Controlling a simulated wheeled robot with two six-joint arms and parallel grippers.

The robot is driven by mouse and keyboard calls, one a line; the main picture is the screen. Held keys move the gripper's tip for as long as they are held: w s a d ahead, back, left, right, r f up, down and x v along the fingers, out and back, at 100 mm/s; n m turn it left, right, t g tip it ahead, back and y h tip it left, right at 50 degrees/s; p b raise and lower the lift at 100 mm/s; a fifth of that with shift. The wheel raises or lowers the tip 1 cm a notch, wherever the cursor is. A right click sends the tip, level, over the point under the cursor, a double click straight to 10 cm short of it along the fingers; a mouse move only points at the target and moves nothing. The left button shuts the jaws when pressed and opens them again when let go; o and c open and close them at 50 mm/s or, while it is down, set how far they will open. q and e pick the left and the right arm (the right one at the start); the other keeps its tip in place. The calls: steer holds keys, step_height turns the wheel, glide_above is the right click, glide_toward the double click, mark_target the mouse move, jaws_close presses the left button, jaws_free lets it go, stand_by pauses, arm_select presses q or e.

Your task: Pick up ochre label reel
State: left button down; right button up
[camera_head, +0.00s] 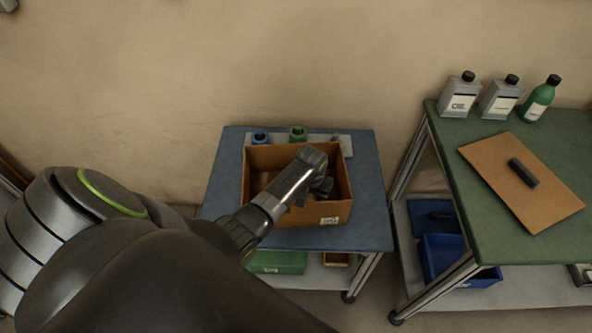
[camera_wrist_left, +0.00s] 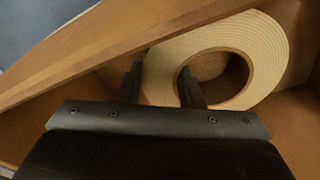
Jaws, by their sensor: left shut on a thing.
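In the left wrist view a cream, ring-shaped reel (camera_wrist_left: 262,47) lies inside the cardboard box (camera_wrist_left: 110,52), with a round hole at its middle. My left gripper (camera_wrist_left: 160,80) is shut on the near left part of the reel's ring, one finger outside it and one in the hole. In the head view my left gripper (camera_head: 318,187) reaches down into the cardboard box (camera_head: 335,210), and my arm hides most of the inside. The reel cannot be made out there. My right gripper is not in view.
The box stands on a blue-topped cart (camera_head: 225,190). A blue reel (camera_head: 260,137) and a green reel (camera_head: 298,132) stand behind it. At right, a green-topped table (camera_head: 470,200) holds bottles (camera_head: 499,96) and a brown board (camera_head: 545,200) with a dark bar.

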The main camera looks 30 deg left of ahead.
arm_select(q)
steer(key=shift+r, duration=0.15)
step_height(320, 180, up, 10)
stand_by(0.6)
